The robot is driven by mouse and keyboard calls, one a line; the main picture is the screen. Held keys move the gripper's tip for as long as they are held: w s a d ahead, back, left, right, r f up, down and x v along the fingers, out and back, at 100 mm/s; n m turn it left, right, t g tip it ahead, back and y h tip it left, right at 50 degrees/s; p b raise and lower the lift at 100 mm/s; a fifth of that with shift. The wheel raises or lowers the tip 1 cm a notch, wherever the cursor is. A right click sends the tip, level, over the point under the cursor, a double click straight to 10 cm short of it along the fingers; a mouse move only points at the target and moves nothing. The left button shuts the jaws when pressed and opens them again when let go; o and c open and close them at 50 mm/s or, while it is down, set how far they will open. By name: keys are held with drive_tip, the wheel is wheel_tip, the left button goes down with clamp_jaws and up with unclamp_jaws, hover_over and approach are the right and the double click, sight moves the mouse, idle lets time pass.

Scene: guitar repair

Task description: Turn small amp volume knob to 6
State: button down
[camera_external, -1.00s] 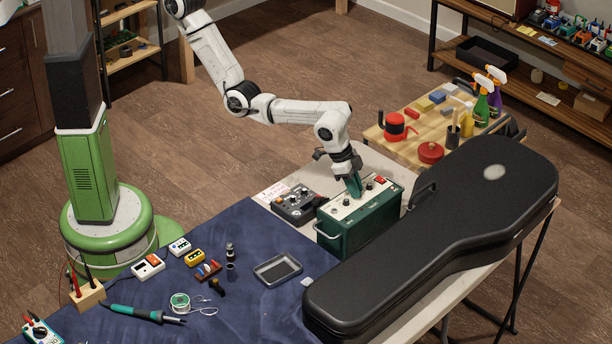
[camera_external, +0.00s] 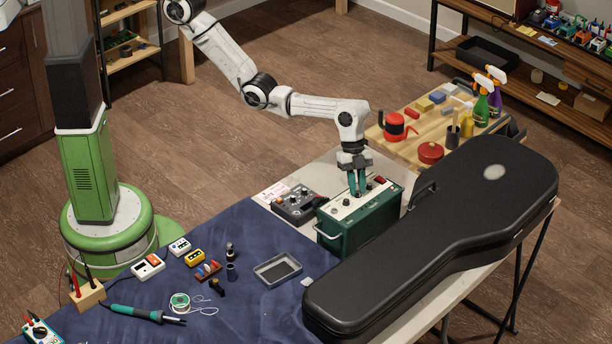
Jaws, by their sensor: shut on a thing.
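The small amp (camera_external: 345,233) is a dark green box with a pale top panel. It stands on the light table, left of the black guitar case. Its top panel carries dark knobs and a red switch (camera_external: 380,180). My gripper (camera_external: 357,194) points straight down at the middle of the panel, its green fingers shut on a knob there. The fingers hide that knob, so its pointer and the number it stands at cannot be read.
A black guitar case (camera_external: 440,235) lies close to the amp's right. A dark grey pedal unit (camera_external: 297,205) with knobs sits just left of the amp. A small metal tray (camera_external: 277,270) and several tools lie on the blue cloth (camera_external: 225,308) in front.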

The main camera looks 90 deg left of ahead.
drive_tip(key=shift+w+m+g+b, duration=0.15)
drive_tip(key=shift+m+g+b, duration=0.45)
drive_tip(key=shift+m+b, duration=0.75)
drive_tip(key=shift+m, duration=0.45)
drive_tip(key=c, duration=1)
unclamp_jaws()
drive_tip(key=shift+c, duration=0.2)
drive_tip(key=v, duration=1)
drive_tip(key=shift+a+r+b, duration=0.25)
drive_tip(key=shift+r+b, duration=0.1)
drive_tip(key=shift+w, duration=0.1)
